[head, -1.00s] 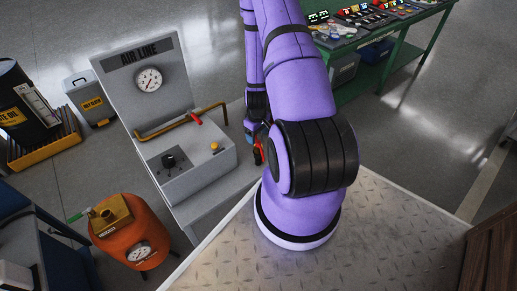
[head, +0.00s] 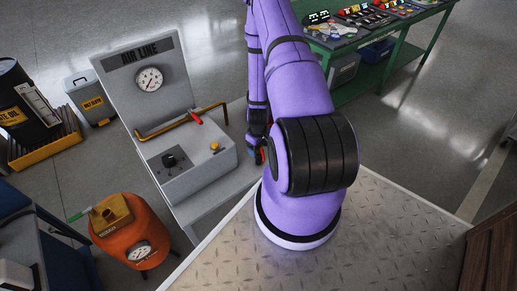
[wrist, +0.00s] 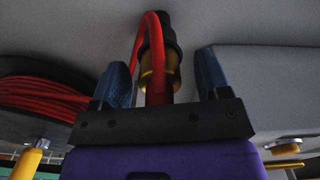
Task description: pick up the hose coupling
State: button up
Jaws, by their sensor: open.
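The hose coupling (wrist: 172,62) shows in the wrist view as a brass and black cylindrical fitting with a red hose looping over it. My gripper (wrist: 162,66) has its two blue fingers apart, one on each side of the coupling in the picture. Gaps show on both sides, and I cannot tell how deep the coupling lies between the fingers. In the head view my gripper (head: 257,152) is at the right side of the grey air line stand, largely hidden by my arm. Only a little red shows beside it, and the coupling itself is not clear there.
A coil of red hose (wrist: 40,95) lies at the left in the wrist view. The air line stand (head: 190,178) has a gauge panel and a bent brass pipe with a red handle. An orange tank (head: 130,235) stands front left. A green workbench (head: 400,50) stands behind.

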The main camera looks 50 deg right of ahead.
jog(key=c, duration=1.1)
jog(key=shift+r, duration=0.15)
